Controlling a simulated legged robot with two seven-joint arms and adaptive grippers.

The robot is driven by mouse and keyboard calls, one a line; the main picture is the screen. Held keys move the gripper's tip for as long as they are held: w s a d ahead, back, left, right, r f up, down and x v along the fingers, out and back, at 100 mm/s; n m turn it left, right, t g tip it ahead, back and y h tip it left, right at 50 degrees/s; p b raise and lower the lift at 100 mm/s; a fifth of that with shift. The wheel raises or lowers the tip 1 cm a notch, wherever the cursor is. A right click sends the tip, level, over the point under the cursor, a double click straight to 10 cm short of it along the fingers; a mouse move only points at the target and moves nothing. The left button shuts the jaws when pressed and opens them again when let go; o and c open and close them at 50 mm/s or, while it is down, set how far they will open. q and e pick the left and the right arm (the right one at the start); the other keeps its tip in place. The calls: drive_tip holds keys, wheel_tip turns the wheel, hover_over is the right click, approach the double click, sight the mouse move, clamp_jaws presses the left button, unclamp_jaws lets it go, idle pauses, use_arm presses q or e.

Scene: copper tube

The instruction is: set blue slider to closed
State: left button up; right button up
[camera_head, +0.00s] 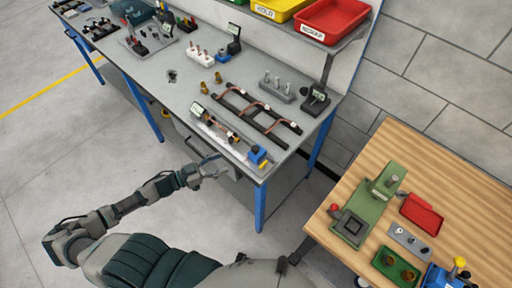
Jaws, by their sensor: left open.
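A small blue block (257,155), which looks like the blue slider, sits at the right end of a long flat fixture (222,128) near the front right corner of the grey workbench. A copper-coloured tube (219,126) lies along this fixture. Whether the slider stands open or closed is too small to tell. My left gripper (222,165) is open at the bench's front edge, to the left of the blue block and apart from it. Its fingers are small and partly merge with the bench edge. My right gripper is not in view.
A black rack with copper tubes (257,111) lies behind the fixture. Red (333,18) and yellow (277,7) bins stand on a shelf above. A wooden table (342,192) at the right holds a green press (357,219). The floor at left is free.

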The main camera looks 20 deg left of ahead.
sight(255, 147)
use_arm(q)
drive_tip(key=p+x, duration=0.1)
drive_tip(key=x, duration=1.4)
drive_tip(key=shift+w+f, duration=0.15)
drive_tip(key=shift+a, duration=0.3)
clamp_jaws()
